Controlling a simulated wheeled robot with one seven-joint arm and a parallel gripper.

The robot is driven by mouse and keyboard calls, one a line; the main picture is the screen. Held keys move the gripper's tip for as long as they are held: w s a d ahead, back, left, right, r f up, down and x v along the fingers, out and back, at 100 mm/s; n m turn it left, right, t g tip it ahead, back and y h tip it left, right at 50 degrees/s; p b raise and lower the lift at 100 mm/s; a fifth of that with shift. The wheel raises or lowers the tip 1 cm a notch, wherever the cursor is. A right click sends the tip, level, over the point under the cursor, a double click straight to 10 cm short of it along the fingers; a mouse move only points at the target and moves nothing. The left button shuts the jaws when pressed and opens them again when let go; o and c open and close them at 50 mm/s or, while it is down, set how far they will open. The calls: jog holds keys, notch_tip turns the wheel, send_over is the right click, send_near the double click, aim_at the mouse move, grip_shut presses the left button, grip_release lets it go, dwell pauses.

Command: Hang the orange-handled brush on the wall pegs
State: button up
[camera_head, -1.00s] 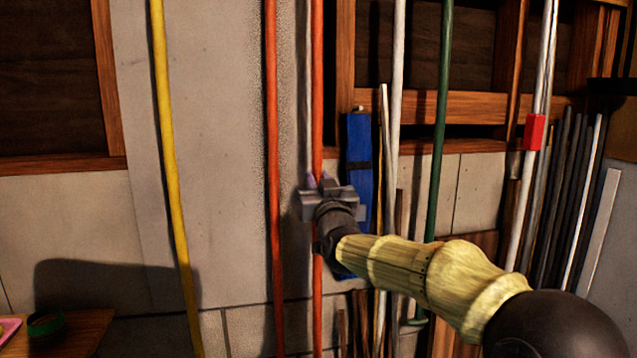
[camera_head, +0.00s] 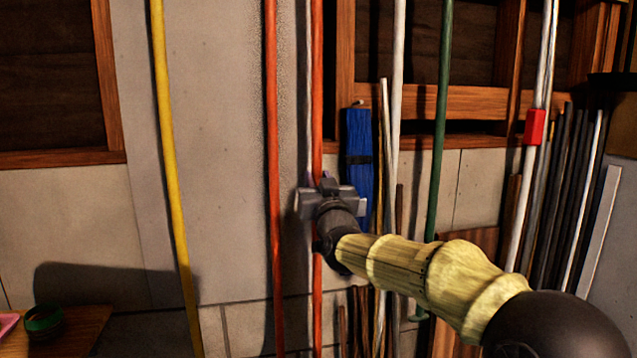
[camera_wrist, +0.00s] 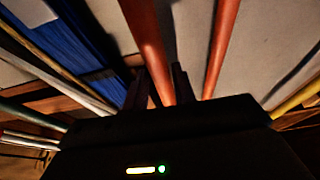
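Two long orange poles run upright along the wall, a left one (camera_head: 272,150) and a right one (camera_head: 317,90). Their ends are out of view, so I cannot tell which belongs to the brush. My gripper (camera_head: 320,184) is at the right pole, around mid-height in the head view. In the wrist view this pole (camera_wrist: 149,40) runs down between the two dark fingers (camera_wrist: 161,88), and the other orange pole (camera_wrist: 221,45) stands to its right, outside them. Whether the fingers press on the pole is too dark to tell. No brush head or clear peg pair shows.
A blue folded item (camera_head: 358,140) hangs just right of my gripper. White (camera_head: 397,100) and green (camera_head: 446,100) poles stand further right, with several dark rods beyond. A yellow pole (camera_head: 169,150) stands left. A wooden table corner (camera_head: 80,335) is at lower left.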

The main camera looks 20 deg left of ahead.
jog(key=o, duration=0.3)
jog(key=b+v, duration=0.8)
jog(key=v, duration=0.9)
jog(key=shift+s+d+f+b, duration=0.1)
jog(key=shift+s+d+b, duration=0.1)
jog(key=shift+b, duration=0.1)
jog(key=shift+w, duration=0.15)
